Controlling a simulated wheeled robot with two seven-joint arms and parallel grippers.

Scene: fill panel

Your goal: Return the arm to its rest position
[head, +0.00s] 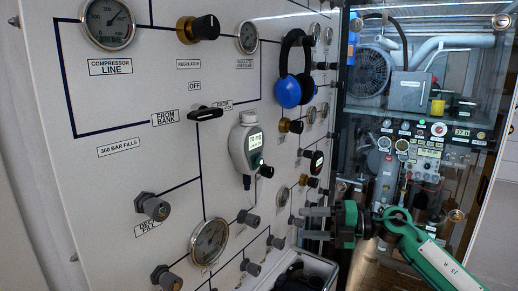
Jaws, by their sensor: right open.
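My right gripper (308,222) is in the lower right middle of the head view, in front of the right part of the white fill panel (110,185). Its two grey fingers point left and stand apart, with nothing seen between them. My green right arm comes in from the lower right corner. My left gripper and left arm are not in view.
The panel carries gauges (108,22), knobs (198,28), a black selector lever (205,113), a handheld meter (246,145) and blue headphones (288,92). An open case (310,267) sits below my gripper. A glass-fronted machine cabinet (420,110) stands behind at right.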

